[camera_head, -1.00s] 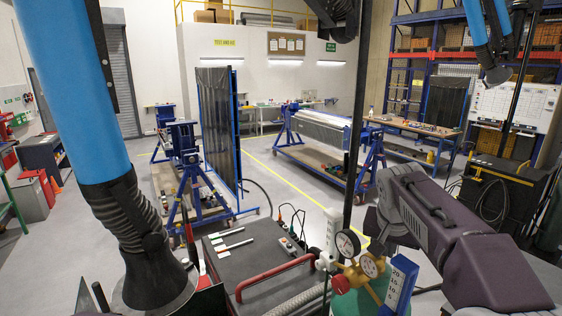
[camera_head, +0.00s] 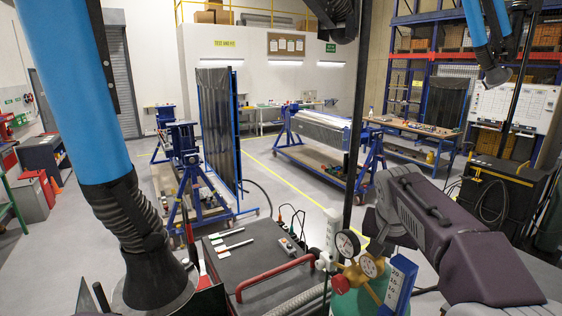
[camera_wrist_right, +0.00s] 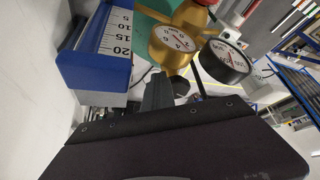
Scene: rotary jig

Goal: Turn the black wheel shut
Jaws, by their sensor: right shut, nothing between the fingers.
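I cannot make out a black wheel in either view. A green gas cylinder stands at the bottom of the head view with a brass regulator, a red knob (camera_head: 340,284) and two round gauges (camera_head: 347,243). My right gripper (camera_head: 380,243) is at the end of the dark purple arm, just right of the gauges, its tips partly hidden. In the right wrist view the shut, empty dark fingers (camera_wrist_right: 158,90) point toward a gold gauge (camera_wrist_right: 174,46) and a black-rimmed gauge (camera_wrist_right: 224,60). Contact cannot be told. I cannot make out my left gripper.
A blue block with a number scale (camera_head: 402,284) stands close right of the regulator. A dark cart top (camera_head: 255,262) with a red handle (camera_head: 277,274) lies left of the cylinder. A blue duct arm (camera_head: 75,95) hangs at left. Blue jig stands (camera_head: 375,165) are farther back.

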